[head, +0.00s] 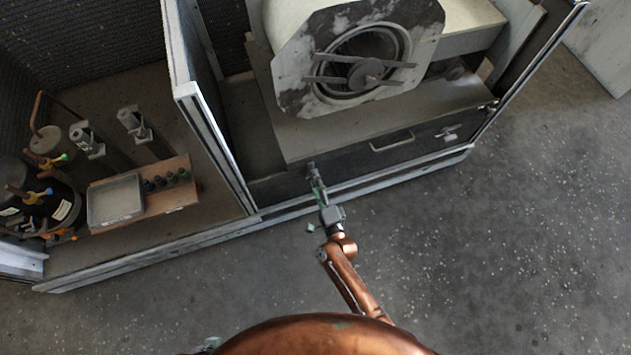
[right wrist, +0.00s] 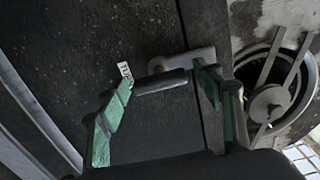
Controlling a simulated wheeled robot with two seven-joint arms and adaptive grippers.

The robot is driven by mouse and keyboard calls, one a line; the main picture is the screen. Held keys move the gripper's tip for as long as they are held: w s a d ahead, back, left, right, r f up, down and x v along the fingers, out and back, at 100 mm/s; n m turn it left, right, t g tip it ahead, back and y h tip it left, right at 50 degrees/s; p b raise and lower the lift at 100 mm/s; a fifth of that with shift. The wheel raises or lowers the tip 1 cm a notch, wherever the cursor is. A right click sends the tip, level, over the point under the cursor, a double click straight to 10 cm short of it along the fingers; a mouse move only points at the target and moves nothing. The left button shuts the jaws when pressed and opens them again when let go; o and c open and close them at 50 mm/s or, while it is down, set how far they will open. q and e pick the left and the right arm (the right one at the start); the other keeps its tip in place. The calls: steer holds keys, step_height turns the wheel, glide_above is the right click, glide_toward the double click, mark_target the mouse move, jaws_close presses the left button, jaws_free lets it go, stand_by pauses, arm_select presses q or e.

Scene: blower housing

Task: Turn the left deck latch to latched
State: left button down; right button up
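The left deck latch (head: 310,167) is a small grey lever at the left end of the dark deck front. In the right wrist view it shows as a grey bracket with a dark, rounded handle (right wrist: 162,82). My right gripper (head: 316,182) reaches it from the front. In the right wrist view its green-padded fingers (right wrist: 163,92) are apart, with the handle across the space between their tips. I cannot tell whether either finger touches it. A small grey-green piece at the head view's bottom edge may be my left gripper (head: 210,345); its fingers are hidden.
A pull handle (head: 391,141) and a second latch (head: 448,133) sit farther right on the deck front. The blower housing (head: 355,55) stands above. A frame post (head: 215,120) is close on the left. The floor (head: 480,260) in front is clear.

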steer(key=shift+s, duration=0.1)
steer(key=v, duration=1.2)
stand_by(0.4)
